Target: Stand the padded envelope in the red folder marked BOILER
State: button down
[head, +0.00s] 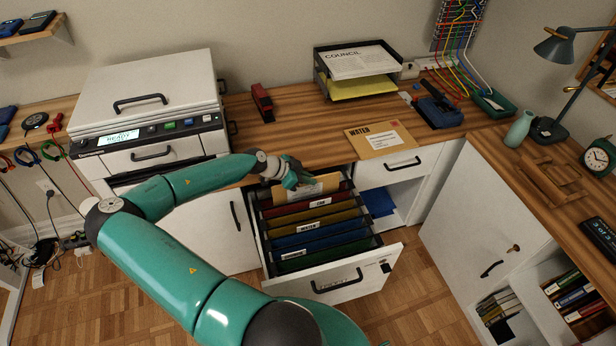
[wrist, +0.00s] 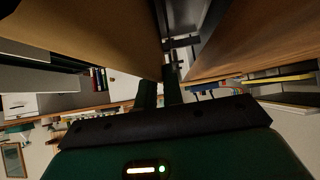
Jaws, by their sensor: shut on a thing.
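The padded envelope (head: 318,187) is tan and sits at the back of the open drawer, its upper part showing. My gripper (head: 296,180) is shut on its top left part. In the wrist view the envelope (wrist: 80,28) fills the upper left, beside my gripper (wrist: 160,92). A red folder (head: 290,211) hangs just in front of it, with a white label too small to read surely. I cannot tell which folder bears BOILER, or whether the envelope's hidden lower edge is inside a folder.
The open drawer (head: 340,291) also holds yellow, blue and green folders. The desk edge (wrist: 262,40) is close beside my gripper. A printer (head: 150,105) stands left; a paper tray (head: 357,66) stands behind.

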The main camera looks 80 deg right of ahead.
jog(key=c, duration=1.5)
grip_release()
jog(key=shift+o, duration=0.2)
jog(key=v, duration=1.4)
jog(key=shift+a, duration=0.1)
jog(key=shift+s+f, duration=0.1)
